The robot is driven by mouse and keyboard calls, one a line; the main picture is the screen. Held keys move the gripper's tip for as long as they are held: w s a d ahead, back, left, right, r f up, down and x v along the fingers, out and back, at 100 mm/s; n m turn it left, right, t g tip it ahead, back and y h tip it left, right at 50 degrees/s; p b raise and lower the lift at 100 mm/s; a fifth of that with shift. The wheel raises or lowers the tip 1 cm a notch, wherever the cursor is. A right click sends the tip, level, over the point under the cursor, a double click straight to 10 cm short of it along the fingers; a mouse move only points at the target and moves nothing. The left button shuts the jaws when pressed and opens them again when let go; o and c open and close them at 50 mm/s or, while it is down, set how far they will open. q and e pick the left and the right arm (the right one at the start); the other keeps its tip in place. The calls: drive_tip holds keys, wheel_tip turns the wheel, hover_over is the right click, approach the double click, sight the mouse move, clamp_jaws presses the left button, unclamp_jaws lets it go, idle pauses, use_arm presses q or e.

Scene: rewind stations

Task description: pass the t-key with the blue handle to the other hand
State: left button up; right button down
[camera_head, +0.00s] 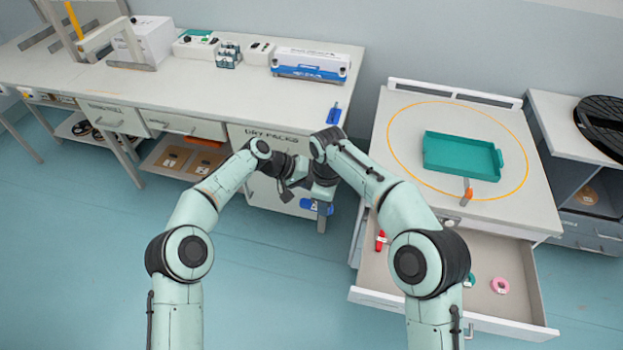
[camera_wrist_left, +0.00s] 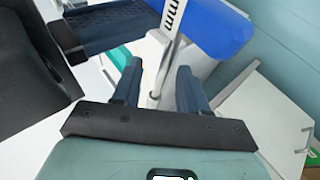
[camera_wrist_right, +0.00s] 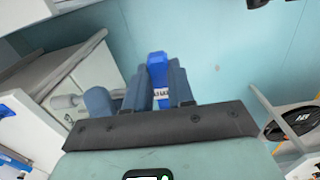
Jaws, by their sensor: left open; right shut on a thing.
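The t-key's blue handle (camera_head: 308,204) shows below my two wrists in the head view. My right gripper (camera_head: 324,208) is shut on the t-key; in the right wrist view the blue handle (camera_wrist_right: 158,68), with a white label, sits between its fingers. In the left wrist view the blue handle (camera_wrist_left: 218,28) is at top right and the metal shaft (camera_wrist_left: 168,52) runs down towards my left gripper (camera_wrist_left: 157,80). That gripper is open, its fingers on either side of the shaft's lower part. Whether they touch it cannot be told.
A bench (camera_head: 200,80) with boxes stands at back left; another blue tool (camera_head: 334,115) lies at its right end. A teal tray (camera_head: 462,160) sits on the right-hand station (camera_head: 405,120). Its open drawer (camera_head: 420,310) holds a red item (camera_head: 380,240) and a pink ring (camera_head: 500,285).

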use_arm(q)
drive_tip(key=shift+c, duration=0.2)
clamp_jaws()
use_arm(e)
drive_tip(key=c, duration=0.9)
unclamp_jaws()
